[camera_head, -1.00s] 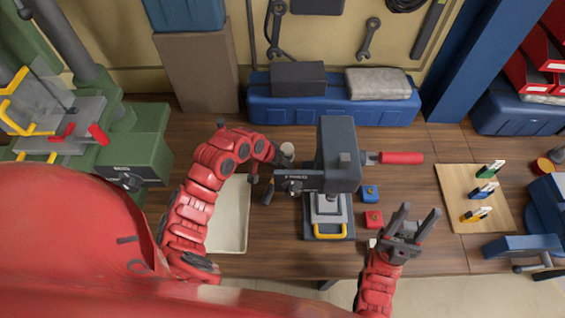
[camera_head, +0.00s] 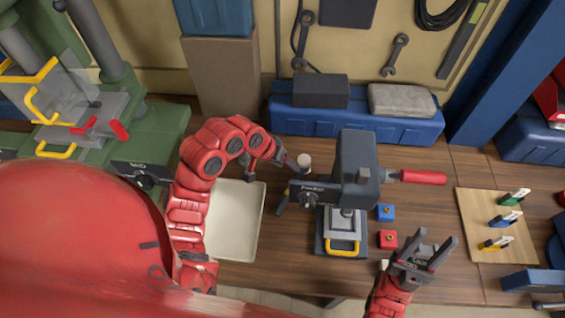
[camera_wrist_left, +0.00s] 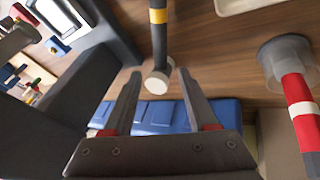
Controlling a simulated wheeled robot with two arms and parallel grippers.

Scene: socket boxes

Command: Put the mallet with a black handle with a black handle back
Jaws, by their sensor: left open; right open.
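The mallet with a black handle (camera_head: 304,161) lies on the bench between the tray and the grey press. In the left wrist view its pale round head (camera_wrist_left: 157,83) and black handle with a yellow band show clearly. My left gripper (camera_head: 292,164) is open at the mallet. Its fingertips (camera_wrist_left: 158,76) are on either side of the head, with gaps visible; I cannot tell their height above the bench. In the head view the fingers partly hide the mallet. My right gripper (camera_head: 436,240) is open and empty, at the front right of the press.
The grey press (camera_head: 360,165) stands close right of the mallet. A pale tray (camera_head: 235,225) lies to the left. A blue case (camera_head: 350,121) is behind. Blue and red socket boxes (camera_head: 387,239) sit beside the press.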

